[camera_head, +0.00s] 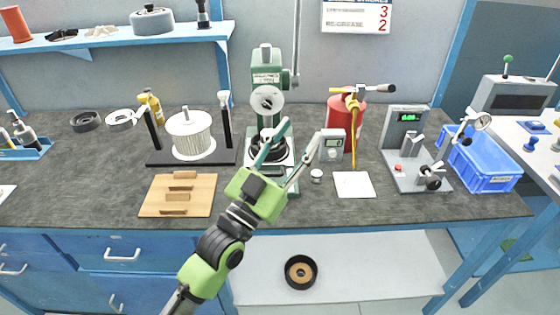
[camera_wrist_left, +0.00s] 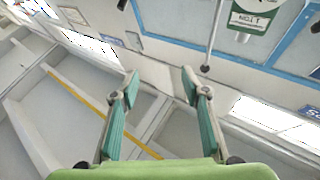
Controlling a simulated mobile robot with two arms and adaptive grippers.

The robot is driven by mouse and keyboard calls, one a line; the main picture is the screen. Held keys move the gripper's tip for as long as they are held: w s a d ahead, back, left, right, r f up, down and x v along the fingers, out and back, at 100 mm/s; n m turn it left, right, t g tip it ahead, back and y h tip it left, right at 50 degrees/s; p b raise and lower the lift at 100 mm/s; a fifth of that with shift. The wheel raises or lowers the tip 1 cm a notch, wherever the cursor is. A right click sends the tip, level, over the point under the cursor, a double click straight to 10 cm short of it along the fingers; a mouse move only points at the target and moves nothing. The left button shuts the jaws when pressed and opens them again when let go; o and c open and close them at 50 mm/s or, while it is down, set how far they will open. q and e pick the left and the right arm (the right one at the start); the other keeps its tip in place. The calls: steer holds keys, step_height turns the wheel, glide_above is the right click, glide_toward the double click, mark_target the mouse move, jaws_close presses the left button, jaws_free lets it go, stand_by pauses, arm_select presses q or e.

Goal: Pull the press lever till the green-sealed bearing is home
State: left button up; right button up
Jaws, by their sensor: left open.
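The green arbor press (camera_head: 267,75) stands at the back middle of the bench; part of its head shows in the left wrist view (camera_wrist_left: 255,15). Its press lever (camera_head: 297,40) is a thin grey rod standing upright at the press's right side, its top cut off. In the left wrist view the lever (camera_wrist_left: 214,38) ends in a dark knob, beyond and right of the fingertips. My left gripper (camera_head: 300,133) is open and empty in front of the press, apart from the lever. A black round part (camera_head: 271,153) sits under the ram, partly behind a finger. I cannot make out the green-sealed bearing.
A white spool (camera_head: 190,135) between black posts and a wooden board (camera_head: 205,194) are left. The bench's front right is clear.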

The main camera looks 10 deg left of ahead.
arm_select(q)
steer(key=v, duration=0.8)
steer(key=shift+s+f, duration=0.2)
steer(key=shift+f, duration=0.05)
steer(key=shift+f, duration=0.1)
